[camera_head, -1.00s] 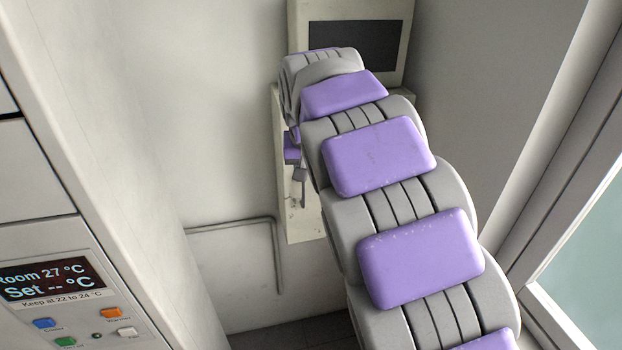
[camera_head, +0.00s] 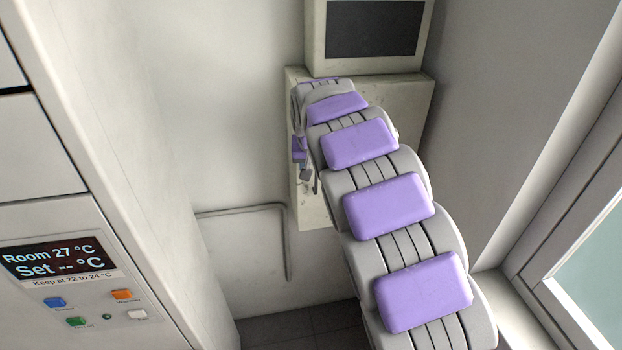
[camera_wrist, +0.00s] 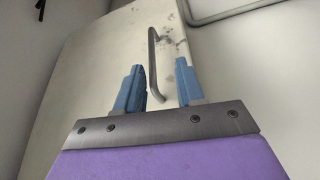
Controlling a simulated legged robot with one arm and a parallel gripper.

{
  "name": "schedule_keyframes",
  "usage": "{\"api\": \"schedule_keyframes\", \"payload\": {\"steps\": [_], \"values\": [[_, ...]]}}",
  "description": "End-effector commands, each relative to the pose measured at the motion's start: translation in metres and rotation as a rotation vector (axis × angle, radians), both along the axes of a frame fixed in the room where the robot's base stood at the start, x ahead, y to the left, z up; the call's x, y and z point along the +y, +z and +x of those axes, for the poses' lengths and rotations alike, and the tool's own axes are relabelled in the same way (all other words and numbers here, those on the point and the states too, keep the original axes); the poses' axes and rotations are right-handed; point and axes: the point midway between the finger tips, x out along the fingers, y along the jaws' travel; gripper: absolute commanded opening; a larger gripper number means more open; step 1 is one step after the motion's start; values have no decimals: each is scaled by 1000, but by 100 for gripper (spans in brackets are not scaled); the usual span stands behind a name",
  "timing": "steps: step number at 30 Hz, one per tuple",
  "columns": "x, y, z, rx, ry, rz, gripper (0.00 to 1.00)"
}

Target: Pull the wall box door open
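The cream wall box (camera_head: 420,92) is on the back wall below a screen unit, mostly behind my arm in the head view. In the wrist view its pale, scuffed door (camera_wrist: 112,55) fills the middle and shows no clear gap. A thin grey bar handle (camera_wrist: 153,62) stands on the door. My gripper (camera_wrist: 158,65) is open, with its two blue fingers apart and the handle between them in the picture. I cannot tell whether either finger touches it. In the head view the fingers are small and partly hidden beside the arm.
A screen unit (camera_head: 375,30) sits above the wall box. A grey pipe (camera_head: 245,210) runs along the wall at left. A cabinet with a temperature panel (camera_head: 70,270) stands at near left. A framed window (camera_head: 590,255) is at right.

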Motion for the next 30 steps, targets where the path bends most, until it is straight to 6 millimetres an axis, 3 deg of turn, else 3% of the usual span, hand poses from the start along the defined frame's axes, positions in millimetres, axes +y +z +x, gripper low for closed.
{"api": "schedule_keyframes", "payload": {"steps": [3,9,22,30], "values": [[-3,-25,10,7,-3,3,36],[3,-46,16,4,-3,-2,36],[3,-52,20,1,-3,-1,36],[1,-51,21,1,-3,1,11]]}}
